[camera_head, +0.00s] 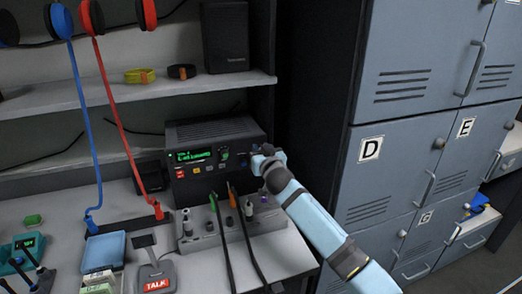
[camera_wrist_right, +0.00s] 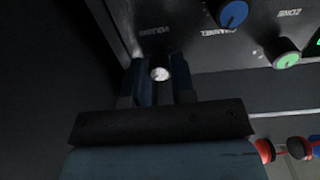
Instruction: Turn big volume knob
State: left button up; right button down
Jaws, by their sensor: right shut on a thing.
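The big volume knob (camera_wrist_right: 160,73) is on the front panel of a black radio unit (camera_head: 212,133) that stands on the counter. In the right wrist view its light round face shows between my two fingers, under the upside-down word VOLUME. My right gripper (camera_head: 266,160) is at the right end of the radio's front and hides the knob in the head view. In the wrist view my right gripper (camera_wrist_right: 160,84) is shut on the knob, one finger on each side. My left gripper is not in view.
A blue knob (camera_wrist_right: 233,14) and a green knob (camera_wrist_right: 286,53) sit beside the volume knob. A grey panel (camera_head: 206,240) with several plugs and cables stands in front of the radio. Blue-grey lockers (camera_head: 388,170) rise to the right. A black speaker (camera_head: 225,36) is on the shelf above.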

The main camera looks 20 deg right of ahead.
pick_arm(q)
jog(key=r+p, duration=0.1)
jog(key=p, duration=0.1)
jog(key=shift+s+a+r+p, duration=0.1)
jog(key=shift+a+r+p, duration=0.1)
jog(key=shift+p, duration=0.2)
pick_arm(e)
jog(key=n, duration=0.8)
jog(key=shift+f+n, duration=0.1)
jog(key=shift+n, duration=0.2)
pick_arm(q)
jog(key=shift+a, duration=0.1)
pick_arm(e)
jog(key=c, duration=1)
grip_release()
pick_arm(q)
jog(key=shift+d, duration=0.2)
pick_arm(e)
jog(key=shift+o, duration=0.2)
jog(key=shift+s, duration=0.15)
